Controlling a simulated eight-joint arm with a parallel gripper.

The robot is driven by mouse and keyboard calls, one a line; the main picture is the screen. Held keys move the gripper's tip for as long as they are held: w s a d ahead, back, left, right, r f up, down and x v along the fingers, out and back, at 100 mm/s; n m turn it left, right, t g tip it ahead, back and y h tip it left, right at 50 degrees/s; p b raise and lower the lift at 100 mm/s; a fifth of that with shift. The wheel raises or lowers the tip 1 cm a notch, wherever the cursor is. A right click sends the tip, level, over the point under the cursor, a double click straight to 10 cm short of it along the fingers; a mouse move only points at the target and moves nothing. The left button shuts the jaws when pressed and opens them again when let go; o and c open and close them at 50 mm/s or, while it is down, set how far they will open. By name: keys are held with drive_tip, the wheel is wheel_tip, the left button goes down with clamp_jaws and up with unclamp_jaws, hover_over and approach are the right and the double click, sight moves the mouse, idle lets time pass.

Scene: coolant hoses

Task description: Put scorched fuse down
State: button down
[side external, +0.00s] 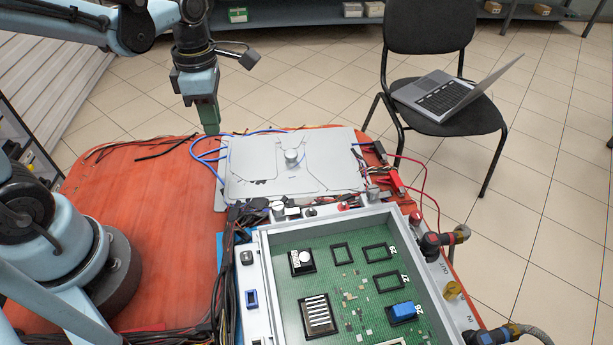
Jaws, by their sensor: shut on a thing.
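My gripper (206,118) is at the upper left in the side external view, pointing down above the far edge of the orange-red table. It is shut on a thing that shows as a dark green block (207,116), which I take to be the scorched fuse. Scorch marks are too small to make out, and the fingertips are hard to tell apart from the block. The block appears to be in the air, clear of the table (150,210).
A grey metal plate (255,165) with a knob and blue hoses lies right of my gripper. An open case (262,265) with a green circuit board, empty black frames and a blue block (403,312) stands in front. The table's left part is mostly bare. Cables lie around.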

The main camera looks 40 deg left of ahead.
hover_over(208, 146)
wheel_tip(208, 146, down, 5)
drive_tip(key=shift+r, duration=0.15)
drive_tip(key=shift+f, duration=2)
drive_tip(key=shift+f, duration=0.1)
drive_tip(key=c, duration=1.1)
unclamp_jaws()
wheel_tip(208, 146, up, 12)
drive_tip(key=s+d+m+t, duration=0.1)
drive_tip(key=d+m+t, duration=0.1)
drive_tip(key=m, duration=0.7)
drive_tip(key=s+d+m+t, duration=0.1)
drive_tip(key=d+m, duration=0.3)
drive_tip(key=m, duration=0.5)
drive_tip(key=s+d+r+m+t, duration=0.1)
drive_tip(key=d+m+t, duration=0.3)
drive_tip(key=m, duration=0.5)
drive_tip(key=shift+s+d+r, duration=0.1)
drive_tip(key=shift+s, duration=0.3)
